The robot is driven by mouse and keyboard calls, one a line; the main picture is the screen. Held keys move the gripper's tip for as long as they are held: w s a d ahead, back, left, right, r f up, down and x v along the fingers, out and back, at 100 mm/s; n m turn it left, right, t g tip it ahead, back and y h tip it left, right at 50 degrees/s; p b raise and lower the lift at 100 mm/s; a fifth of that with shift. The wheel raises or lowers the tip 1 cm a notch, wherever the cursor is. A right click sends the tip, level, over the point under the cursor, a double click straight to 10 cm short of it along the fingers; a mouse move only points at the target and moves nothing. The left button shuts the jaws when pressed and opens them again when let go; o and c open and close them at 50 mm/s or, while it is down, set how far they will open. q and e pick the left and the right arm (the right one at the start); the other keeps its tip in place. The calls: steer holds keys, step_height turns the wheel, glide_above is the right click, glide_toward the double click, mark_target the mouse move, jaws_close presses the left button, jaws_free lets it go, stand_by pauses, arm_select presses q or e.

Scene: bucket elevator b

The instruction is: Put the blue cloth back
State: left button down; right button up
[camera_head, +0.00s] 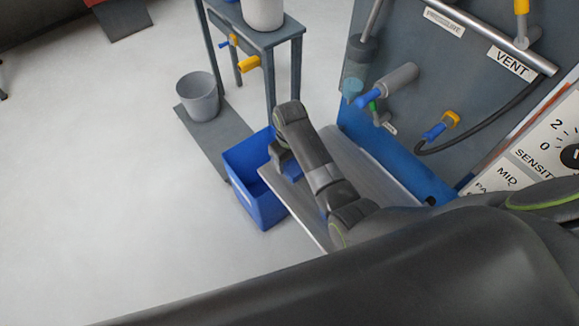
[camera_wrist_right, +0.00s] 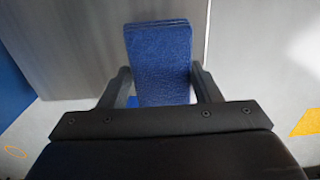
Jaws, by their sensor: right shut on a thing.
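The blue cloth (camera_wrist_right: 158,62) is a folded, textured blue block between the two fingers of my right gripper (camera_wrist_right: 160,80) in the right wrist view. In the head view a small part of the cloth (camera_head: 292,172) shows beside my right gripper (camera_head: 282,158), with the rest hidden by the gripper and arm. The gripper is shut on the cloth, over the edge of a grey board and beside the open blue bin (camera_head: 262,203). I cannot tell whether the cloth touches the board. My left gripper is not in view.
A grey bucket (camera_head: 198,98) stands on a grey plate left of a small table (camera_head: 262,38). The grey panel (camera_head: 450,75) with pipes, blue and yellow handles and a VENT label stands at the right. The pale floor at left is clear.

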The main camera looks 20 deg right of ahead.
mark_target(290, 169)
steer(key=shift+f, duration=2.65)
steer(key=o, duration=0.9)
steer(key=shift+w, duration=0.1)
step_height(290, 169, up, 12)
steer(key=shift+r, duration=0.1)
